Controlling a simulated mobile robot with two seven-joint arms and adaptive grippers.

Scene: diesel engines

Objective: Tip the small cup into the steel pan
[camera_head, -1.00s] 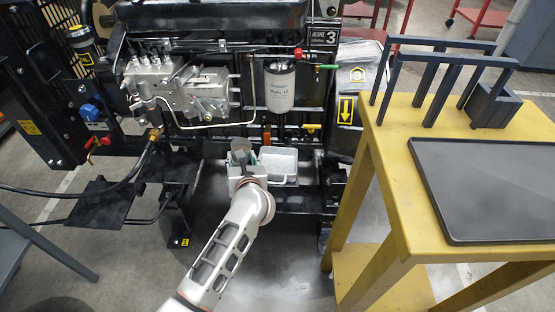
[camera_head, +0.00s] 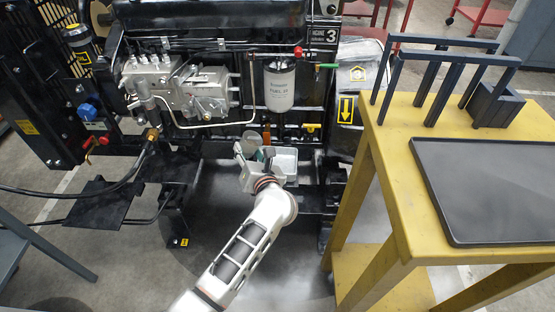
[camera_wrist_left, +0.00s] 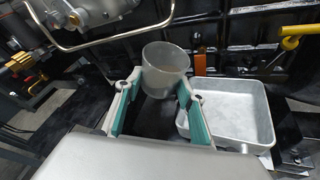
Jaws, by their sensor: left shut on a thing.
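The small cup (camera_wrist_left: 165,68) is grey and translucent. In the left wrist view it sits between the green-padded fingertips of my left gripper (camera_wrist_left: 160,84), which is shut on it. In the head view the cup (camera_head: 249,146) shows small at the end of my left gripper (camera_head: 254,154), in front of the engine. The steel pan (camera_wrist_left: 228,112) is a shallow rectangular tray just right of the gripper, and its visible floor looks empty. It also shows in the head view (camera_head: 287,158), partly behind my gripper. The cup's contents and exact tilt cannot be told. My right gripper is not in view.
The diesel engine, with a white fuel filter (camera_head: 279,87), stands close behind the cup and pan. An orange-brown part (camera_wrist_left: 199,62) and a yellow handle (camera_wrist_left: 297,32) are near the pan. A yellow table (camera_head: 385,160) with a black tray (camera_head: 490,185) stands at the right.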

